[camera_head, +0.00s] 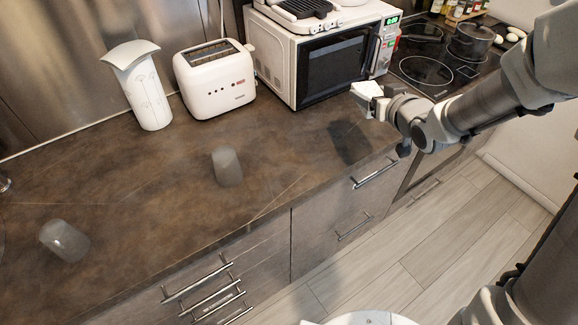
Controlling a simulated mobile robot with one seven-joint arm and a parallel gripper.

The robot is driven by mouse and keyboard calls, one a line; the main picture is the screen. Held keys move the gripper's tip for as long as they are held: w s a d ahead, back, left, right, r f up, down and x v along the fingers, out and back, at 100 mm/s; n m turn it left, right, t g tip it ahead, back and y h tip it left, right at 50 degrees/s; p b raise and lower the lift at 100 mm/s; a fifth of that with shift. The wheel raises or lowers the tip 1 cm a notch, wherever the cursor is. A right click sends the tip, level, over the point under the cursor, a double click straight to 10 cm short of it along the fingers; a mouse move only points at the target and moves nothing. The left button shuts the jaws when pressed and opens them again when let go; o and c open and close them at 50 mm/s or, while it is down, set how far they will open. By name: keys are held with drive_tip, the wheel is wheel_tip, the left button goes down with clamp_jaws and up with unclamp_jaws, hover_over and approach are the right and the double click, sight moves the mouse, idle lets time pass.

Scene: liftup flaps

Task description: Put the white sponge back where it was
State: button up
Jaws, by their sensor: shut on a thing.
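The white sponge (363,89) appears as a small pale block at the end of my arm, in front of the microwave. My gripper (372,98) is shut on it and holds it above the counter near its front edge. The fingers are small and partly hidden, so the exact grip is hard to make out. A dark shadow lies on the counter below and to the left of my gripper.
A microwave (335,66), a white toaster (215,80) and a white paper-towel-like holder (147,92) stand along the back. Two grey rounded objects, one mid-counter (227,167) and one at left (65,240), rest on the brown counter (150,195). A stove (430,72) with a pot (471,42) is at right.

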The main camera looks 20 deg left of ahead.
drive_tip(key=s+a+f+n+g+y+b, duration=0.35)
drive_tip(key=s+a+f+b, duration=0.25)
drive_tip(key=a+f, duration=0.2)
drive_tip(key=b, duration=0.5)
hover_over(287, 152)
drive_tip(key=shift+n, duration=0.25)
wheel_tip(287, 152, down, 7)
drive_tip(key=shift+d+r, duration=0.1)
drive_tip(key=shift+f+b, duration=0.45)
drive_tip(key=shift+f, duration=1.6)
drive_tip(key=shift+f, duration=0.2)
drive_tip(key=o, duration=1.1)
drive_tip(key=shift+o, duration=0.2)
drive_tip(key=shift+r, duration=0.1)
